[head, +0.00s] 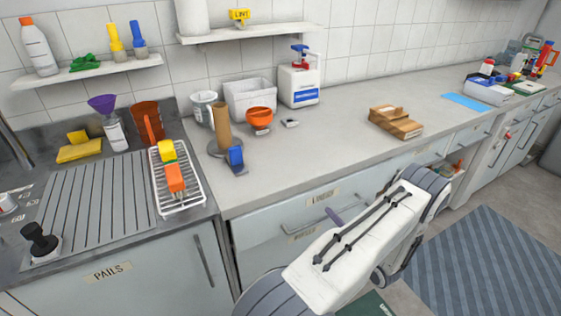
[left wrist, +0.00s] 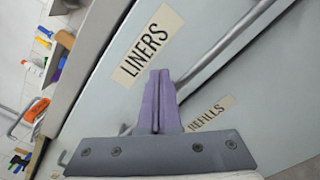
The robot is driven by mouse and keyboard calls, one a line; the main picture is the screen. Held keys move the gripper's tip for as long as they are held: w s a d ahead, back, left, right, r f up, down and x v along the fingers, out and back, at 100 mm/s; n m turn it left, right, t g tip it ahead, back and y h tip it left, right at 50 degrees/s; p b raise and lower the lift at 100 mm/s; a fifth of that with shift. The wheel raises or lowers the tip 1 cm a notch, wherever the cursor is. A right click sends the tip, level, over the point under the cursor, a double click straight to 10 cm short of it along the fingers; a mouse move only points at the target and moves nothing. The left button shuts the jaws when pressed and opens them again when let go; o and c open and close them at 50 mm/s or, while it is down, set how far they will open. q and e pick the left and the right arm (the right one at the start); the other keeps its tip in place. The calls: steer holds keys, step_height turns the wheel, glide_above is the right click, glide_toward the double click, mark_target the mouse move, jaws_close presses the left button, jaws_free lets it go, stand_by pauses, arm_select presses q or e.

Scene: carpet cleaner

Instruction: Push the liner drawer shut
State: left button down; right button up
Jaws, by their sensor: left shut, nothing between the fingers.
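The liner drawer (head: 262,228) is a pale grey front under the counter, with a LINERS label (head: 322,198) and a bar handle. It fills much of the left wrist view (left wrist: 130,90), with the handle (left wrist: 225,45) running diagonally. Its front looks near flush with the cabinet; I cannot tell whether a small gap is left. My left gripper (head: 335,216) is shut and empty. Its purple fingers (left wrist: 157,78) point at the drawer front between the label and the handle; contact is unclear. My white forearm hides the area to the right. My right gripper is out of view.
The counter (head: 330,150) above holds a cardboard box (head: 396,122), an orange bowl (head: 260,119) and a white bin (head: 249,98). An open compartment (head: 452,163) with small items shows beyond my arm. A striped mat (head: 490,258) lies on the floor.

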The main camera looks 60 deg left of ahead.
arm_select(q)
steer(key=shift+w+a, duration=0.1)
steer(key=shift+a, duration=1.25)
steer(key=shift+d, duration=0.1)
steer(key=d, duration=0.7)
steer(key=shift+s+d, duration=0.35)
steer(key=shift+d, duration=0.05)
steer(key=shift+r, duration=0.1)
stand_by(0.7)
